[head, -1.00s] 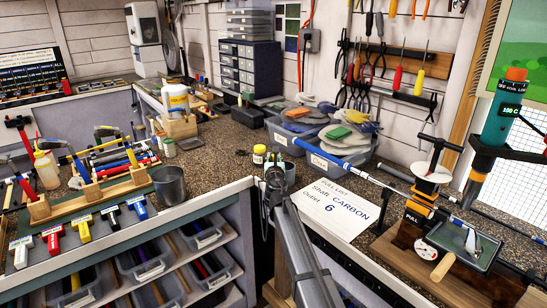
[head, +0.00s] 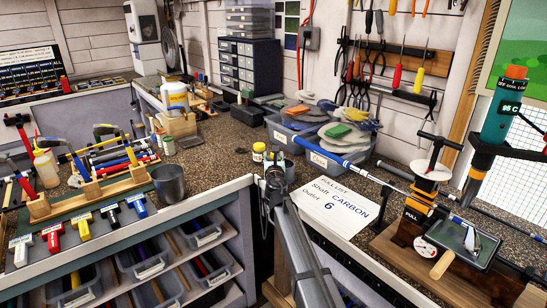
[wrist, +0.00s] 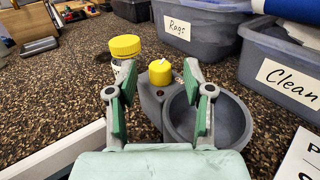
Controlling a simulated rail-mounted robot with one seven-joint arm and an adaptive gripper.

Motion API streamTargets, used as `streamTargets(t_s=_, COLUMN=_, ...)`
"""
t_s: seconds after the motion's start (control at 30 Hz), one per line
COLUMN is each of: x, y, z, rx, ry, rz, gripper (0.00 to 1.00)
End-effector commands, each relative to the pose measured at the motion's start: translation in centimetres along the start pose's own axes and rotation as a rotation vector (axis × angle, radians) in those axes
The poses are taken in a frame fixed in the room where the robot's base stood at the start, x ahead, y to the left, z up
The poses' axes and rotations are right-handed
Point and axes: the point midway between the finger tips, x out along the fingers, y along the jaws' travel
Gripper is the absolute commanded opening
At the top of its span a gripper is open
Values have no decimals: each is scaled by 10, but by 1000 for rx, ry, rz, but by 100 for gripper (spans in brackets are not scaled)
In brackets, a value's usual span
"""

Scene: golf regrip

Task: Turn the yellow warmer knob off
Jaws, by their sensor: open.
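In the wrist view the yellow warmer knob (wrist: 160,74), with a small white mark at its right side, sits on a grey warmer body (wrist: 150,96) beside a round grey bowl (wrist: 225,120). My gripper (wrist: 160,66) is open, its two green-padded fingers apart on the left and right of the knob in the picture. I cannot tell how near the fingertips are to the knob's height. In the head view my gripper (head: 275,180) is over the counter's inner corner and hides most of the warmer.
A yellow-lidded jar (wrist: 125,48) stands just left of the knob. Grey bins labelled Rags (wrist: 190,25) and Clean (wrist: 285,65) stand behind. A white pull-list sheet (head: 325,207) lies to the right. Open counter (head: 220,145) lies to the left.

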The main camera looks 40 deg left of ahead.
Motion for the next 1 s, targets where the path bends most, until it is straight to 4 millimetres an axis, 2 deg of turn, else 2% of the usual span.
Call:
streamTargets(t_s=0.4, x=-76, y=-1, z=0, rx=0, ry=-1, rz=1, gripper=51)
streamTargets(t_s=0.6, x=-104, y=0, z=0, rx=0, ry=0, rz=1, gripper=51)
streamTargets(t_s=0.73, x=-111, y=0, z=0, rx=0, ry=0, rz=1, gripper=51)
streamTargets(t_s=1.0, x=-111, y=0, z=0, rx=0, ry=0, rz=0, gripper=52)
